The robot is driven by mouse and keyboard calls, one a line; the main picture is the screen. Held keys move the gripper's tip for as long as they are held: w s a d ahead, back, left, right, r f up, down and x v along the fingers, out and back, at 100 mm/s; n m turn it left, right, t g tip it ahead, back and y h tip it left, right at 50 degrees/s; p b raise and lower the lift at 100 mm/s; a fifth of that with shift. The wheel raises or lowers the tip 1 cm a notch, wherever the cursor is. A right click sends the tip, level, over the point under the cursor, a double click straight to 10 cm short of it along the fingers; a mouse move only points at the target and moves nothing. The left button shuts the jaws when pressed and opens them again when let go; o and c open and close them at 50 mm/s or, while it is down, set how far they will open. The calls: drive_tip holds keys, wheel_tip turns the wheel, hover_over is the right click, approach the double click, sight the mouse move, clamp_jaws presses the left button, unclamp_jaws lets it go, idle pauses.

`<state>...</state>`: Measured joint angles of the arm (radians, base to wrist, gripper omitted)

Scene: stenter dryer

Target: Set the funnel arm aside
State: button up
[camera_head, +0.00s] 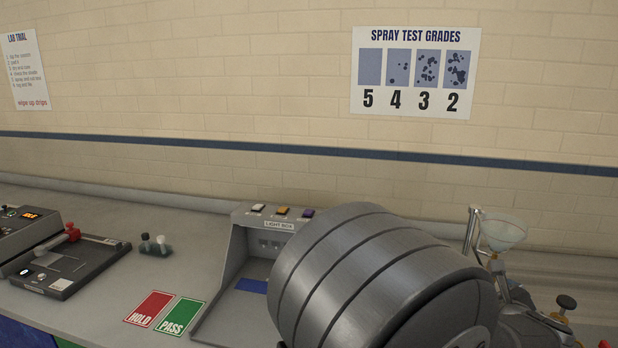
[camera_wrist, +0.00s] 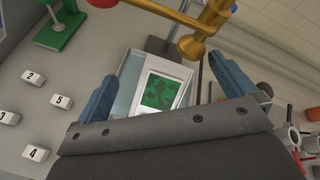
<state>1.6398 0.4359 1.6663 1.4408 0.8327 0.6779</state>
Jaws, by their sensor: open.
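In the head view a pale, cloudy funnel (camera_head: 503,229) sits at the right, beside a grey upright post (camera_head: 472,230). My large grey arm covers much of the stand below it. In the wrist view a brass-coloured arm with a rounded knob (camera_wrist: 192,45) crosses the top, ahead of my fingers; I cannot tell whether the funnel joins it. My gripper (camera_wrist: 163,69) is open, its two blue fingers wide apart with nothing seen held between them. Beyond the fingers lies a white-framed green swatch (camera_wrist: 164,93) in a pale tray.
In the wrist view several numbered white blocks (camera_wrist: 61,101) and a green stand (camera_wrist: 60,27) are at the left. In the head view a light box (camera_head: 240,270), red HOLD card (camera_head: 150,308), green PASS card (camera_head: 180,316) and dark-based device (camera_head: 70,265) occupy the bench.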

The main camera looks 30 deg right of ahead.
drive_tip(key=shift+w+a+f, duration=0.35)
drive_tip(key=shift+w+f, duration=0.1)
drive_tip(key=shift+w, duration=0.1)
drive_tip(key=shift+c, duration=0.4)
